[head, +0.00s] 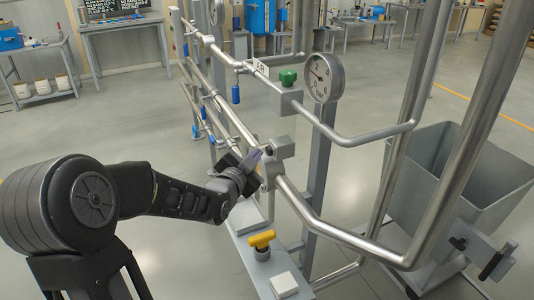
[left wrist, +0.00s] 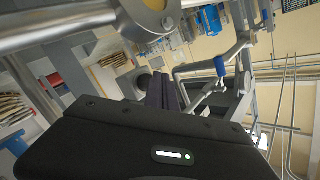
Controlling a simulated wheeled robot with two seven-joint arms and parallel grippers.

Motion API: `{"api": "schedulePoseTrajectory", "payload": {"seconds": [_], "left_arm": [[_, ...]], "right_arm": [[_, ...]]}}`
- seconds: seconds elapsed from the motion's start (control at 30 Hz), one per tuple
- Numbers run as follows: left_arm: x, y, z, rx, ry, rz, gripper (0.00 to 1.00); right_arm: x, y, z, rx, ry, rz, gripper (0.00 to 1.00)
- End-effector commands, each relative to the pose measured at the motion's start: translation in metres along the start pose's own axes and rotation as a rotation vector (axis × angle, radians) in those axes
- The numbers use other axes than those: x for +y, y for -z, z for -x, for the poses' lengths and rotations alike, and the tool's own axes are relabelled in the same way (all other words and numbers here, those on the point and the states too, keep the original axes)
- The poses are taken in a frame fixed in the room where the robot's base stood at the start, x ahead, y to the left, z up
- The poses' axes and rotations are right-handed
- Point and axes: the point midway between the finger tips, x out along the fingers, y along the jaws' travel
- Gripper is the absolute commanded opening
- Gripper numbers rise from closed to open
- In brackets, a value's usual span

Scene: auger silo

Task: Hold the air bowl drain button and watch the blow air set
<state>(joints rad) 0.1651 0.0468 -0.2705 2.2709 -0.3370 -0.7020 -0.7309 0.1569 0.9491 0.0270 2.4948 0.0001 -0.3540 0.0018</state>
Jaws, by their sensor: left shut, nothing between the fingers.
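My left gripper (head: 257,155) is shut and empty. Its fingertips are at a small dark button (head: 269,150) on a grey block (head: 284,147) on the steel pipe; I cannot tell whether they touch it. In the left wrist view the closed fingers (left wrist: 164,92) point away, and a round metal fitting (left wrist: 152,8) shows close by at the top. A round dial gauge (head: 324,78) with a white face stands upright behind the block, its pointer visible but the scale too small to read. My right gripper is not in view.
A green knob (head: 288,77) sits on the pipework above. A yellow-handled valve (head: 262,240) stands on the grey plate below the gripper. Steel pipes run close on the right, before a grey skip (head: 490,180).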

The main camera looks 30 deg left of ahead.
Motion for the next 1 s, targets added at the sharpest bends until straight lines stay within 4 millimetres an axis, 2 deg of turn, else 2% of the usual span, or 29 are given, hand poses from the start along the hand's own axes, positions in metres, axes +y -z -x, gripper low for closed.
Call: {"api": "schedulePoseTrajectory", "payload": {"seconds": [0.53,1.0], "left_arm": [[-0.004,-0.005,0.006,-0.001,0.001,0.002,0.0],[-0.025,-0.026,0.035,-0.001,0.001,0.0,0.0]], "right_arm": [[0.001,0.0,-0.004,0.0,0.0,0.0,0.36],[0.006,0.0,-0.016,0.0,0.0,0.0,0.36]]}}
